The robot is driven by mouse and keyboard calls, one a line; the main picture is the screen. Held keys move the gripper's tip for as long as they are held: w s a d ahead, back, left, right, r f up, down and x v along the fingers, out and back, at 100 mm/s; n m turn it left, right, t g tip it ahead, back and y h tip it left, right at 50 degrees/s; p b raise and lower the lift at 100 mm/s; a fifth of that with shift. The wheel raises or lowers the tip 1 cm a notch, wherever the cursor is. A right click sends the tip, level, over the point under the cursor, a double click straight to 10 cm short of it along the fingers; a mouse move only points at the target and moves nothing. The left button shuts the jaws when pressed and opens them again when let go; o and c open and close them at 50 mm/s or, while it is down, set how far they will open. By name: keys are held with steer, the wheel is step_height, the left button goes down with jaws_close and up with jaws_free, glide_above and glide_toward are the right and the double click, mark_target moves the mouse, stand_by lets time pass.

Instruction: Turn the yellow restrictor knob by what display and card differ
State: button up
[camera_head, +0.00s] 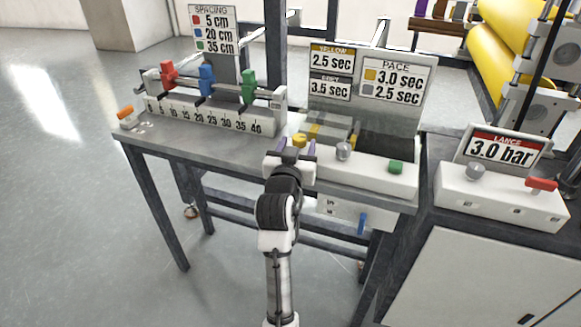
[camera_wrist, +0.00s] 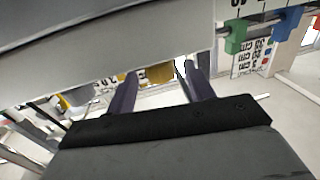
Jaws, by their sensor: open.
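The yellow restrictor knob (camera_head: 299,140) stands on the left part of a white control box (camera_head: 372,177). My gripper (camera_head: 297,146) is at the knob, with one purple finger on each side of it, open. In the wrist view, a yellow piece, apparently the knob (camera_wrist: 159,73), shows between the fingers of my gripper (camera_wrist: 161,76); contact cannot be told. The display (camera_head: 331,73) reads yellow 2.5 sec and grey 3.5 sec. The PACE card (camera_head: 392,82) reads 3.0 sec beside a yellow square and 2.5 sec beside a grey square.
A grey knob (camera_head: 343,149) and a green button (camera_head: 396,167) are on the same box. Left is a ruler rail (camera_head: 215,118) with red, blue and green clamps. Right is a LANCE box (camera_head: 500,195) with its display reading 3.0 bar. The floor at left is free.

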steer(key=s+a, duration=0.2)
steer(key=s, duration=0.8)
steer(key=shift+s, duration=0.4)
